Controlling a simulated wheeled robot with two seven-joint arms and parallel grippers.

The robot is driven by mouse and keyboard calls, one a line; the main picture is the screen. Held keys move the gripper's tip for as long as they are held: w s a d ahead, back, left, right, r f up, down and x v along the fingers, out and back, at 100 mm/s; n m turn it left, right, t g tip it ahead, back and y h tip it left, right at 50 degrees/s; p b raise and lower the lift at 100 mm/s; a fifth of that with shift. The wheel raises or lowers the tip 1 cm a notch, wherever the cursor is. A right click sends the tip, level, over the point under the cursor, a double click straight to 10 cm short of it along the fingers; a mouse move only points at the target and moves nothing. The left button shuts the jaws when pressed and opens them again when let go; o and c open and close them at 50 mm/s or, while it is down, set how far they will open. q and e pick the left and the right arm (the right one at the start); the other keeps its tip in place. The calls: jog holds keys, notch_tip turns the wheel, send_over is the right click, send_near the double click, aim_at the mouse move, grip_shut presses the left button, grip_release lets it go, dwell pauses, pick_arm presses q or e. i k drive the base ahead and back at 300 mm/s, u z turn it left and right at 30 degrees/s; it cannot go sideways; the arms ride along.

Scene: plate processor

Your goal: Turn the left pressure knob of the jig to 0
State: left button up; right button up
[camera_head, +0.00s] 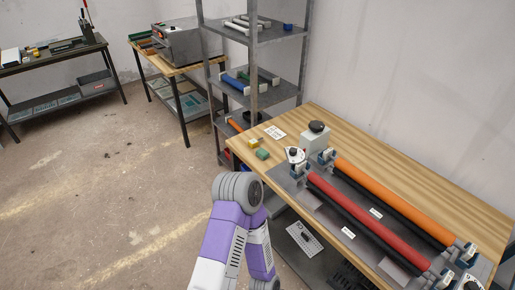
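The jig (385,262) lies on the wooden workbench at the right. It carries an orange roller (390,197), a red roller (368,222) and black rollers beside them. The left pressure knob (295,155) is a dark knob on a white round dial at the jig's left end. Its pointer position is too small to read. A second white dial (468,284) shows at the jig's right end, partly cut off by the lower edge. Neither of my grippers is in view; only a purple and white link of my arm shows at lower centre, left of the bench.
A grey box with a black knob (315,138) stands behind the left dial. The floor at left is clear.

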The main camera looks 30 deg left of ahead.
aim_at(294, 156)
jog(key=u, duration=0.85)
jog(key=k, duration=0.5)
jog(key=z, duration=0.3)
jog(key=i, duration=0.5)
jog(key=u, duration=0.15)
